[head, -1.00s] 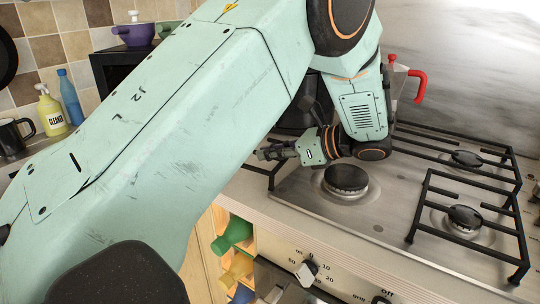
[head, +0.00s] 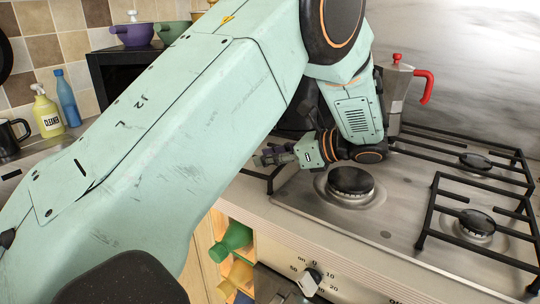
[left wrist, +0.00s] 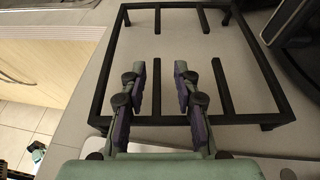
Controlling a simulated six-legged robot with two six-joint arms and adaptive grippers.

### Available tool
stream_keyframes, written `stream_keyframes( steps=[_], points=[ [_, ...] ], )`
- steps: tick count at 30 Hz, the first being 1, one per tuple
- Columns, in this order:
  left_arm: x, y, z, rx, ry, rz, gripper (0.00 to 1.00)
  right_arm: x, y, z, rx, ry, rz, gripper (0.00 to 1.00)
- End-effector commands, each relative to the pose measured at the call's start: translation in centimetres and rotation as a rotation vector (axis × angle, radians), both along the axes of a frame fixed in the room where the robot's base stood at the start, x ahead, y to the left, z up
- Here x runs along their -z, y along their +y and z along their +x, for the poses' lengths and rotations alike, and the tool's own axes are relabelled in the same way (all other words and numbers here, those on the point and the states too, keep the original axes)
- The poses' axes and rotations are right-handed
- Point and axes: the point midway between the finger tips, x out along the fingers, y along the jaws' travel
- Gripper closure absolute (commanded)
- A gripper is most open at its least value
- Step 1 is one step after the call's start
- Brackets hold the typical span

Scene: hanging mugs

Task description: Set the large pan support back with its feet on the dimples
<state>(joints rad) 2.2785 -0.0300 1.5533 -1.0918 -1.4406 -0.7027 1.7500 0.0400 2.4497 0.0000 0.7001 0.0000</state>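The large pan support (left wrist: 230,118) is a black rectangular frame with inward bars. In the left wrist view it lies on the pale worktop beside the hob; in the head view only a dark part of it (head: 279,178) shows left of the hob, the rest hidden by my arm. Whether the fingers touch the bars, I cannot tell. The steel hob (head: 330,218) has a bare left burner (head: 350,182) and a small dimple (head: 385,234). My right gripper is out of view.
Other black pan supports (head: 433,215) stand over the right burners. A moka pot (head: 397,88) with a red handle stands behind the bare burner. A dark box-like appliance (head: 104,75) is at the back left. Oven knobs (head: 309,281) line the front.

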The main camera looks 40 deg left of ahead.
Motion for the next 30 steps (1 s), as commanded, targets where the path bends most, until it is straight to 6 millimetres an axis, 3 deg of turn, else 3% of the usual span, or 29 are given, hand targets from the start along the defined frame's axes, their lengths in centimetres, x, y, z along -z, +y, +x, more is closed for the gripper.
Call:
stream_keyframes(
  steps=[5,11,15,21,30],
  points=[
    [0.1,0.1,0.1,-0.001,-0.001,0.000,0.69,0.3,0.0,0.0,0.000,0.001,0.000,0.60],
    [0.8,0.1,0.1,-0.001,-0.002,0.000,0.69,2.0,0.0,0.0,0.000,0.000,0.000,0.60],
    [-1.0,-2.8,0.9,0.003,-0.002,0.004,0.69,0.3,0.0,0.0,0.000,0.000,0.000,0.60],
    [-2.0,-5.7,1.6,0.001,-0.001,0.002,0.69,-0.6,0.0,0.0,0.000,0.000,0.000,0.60],
    [-2.3,-7.1,1.9,-0.001,0.002,0.001,0.69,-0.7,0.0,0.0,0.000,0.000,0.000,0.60]
  ],
)
